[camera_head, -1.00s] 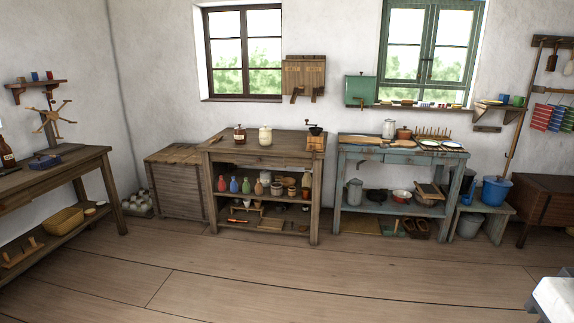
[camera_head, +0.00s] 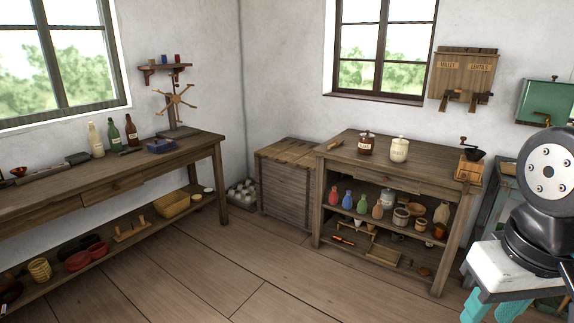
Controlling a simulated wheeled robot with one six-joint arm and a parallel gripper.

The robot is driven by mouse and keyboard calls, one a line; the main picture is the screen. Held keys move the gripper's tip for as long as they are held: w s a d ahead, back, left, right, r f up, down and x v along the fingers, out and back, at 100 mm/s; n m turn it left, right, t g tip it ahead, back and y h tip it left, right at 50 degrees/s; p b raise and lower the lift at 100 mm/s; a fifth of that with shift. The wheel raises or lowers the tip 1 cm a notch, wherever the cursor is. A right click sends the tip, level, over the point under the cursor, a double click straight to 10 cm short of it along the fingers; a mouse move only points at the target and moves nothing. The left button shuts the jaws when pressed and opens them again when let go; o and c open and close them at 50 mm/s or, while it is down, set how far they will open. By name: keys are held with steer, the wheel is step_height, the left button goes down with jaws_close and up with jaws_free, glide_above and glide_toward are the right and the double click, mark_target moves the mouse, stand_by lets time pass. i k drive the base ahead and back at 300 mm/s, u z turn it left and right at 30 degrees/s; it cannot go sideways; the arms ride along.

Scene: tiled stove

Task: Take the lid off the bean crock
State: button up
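Two lidded crocks stand upright on the wooden worktable (camera_head: 375,170) in the middle right. One is a red-brown crock (camera_head: 366,145) with a pale label; the other is a cream crock (camera_head: 399,151) to its right. Each appears to have its lid on. The lettering is too small to tell which is the bean crock.
A coffee grinder (camera_head: 471,160) stands on the worktable's right end, a small wooden item (camera_head: 335,144) near its left end. Several jars fill the shelf below. A wooden chest (camera_head: 287,180) stands to the left, a long bench (camera_head: 90,185) further left. The floor (camera_head: 240,270) in front is clear.

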mark_target(368, 135)
steer(key=u, duration=0.1)
steer(key=i, duration=2.5)
steer(key=z, duration=0.75)
steer(key=i, duration=1.35)
steer(key=z, duration=0.5)
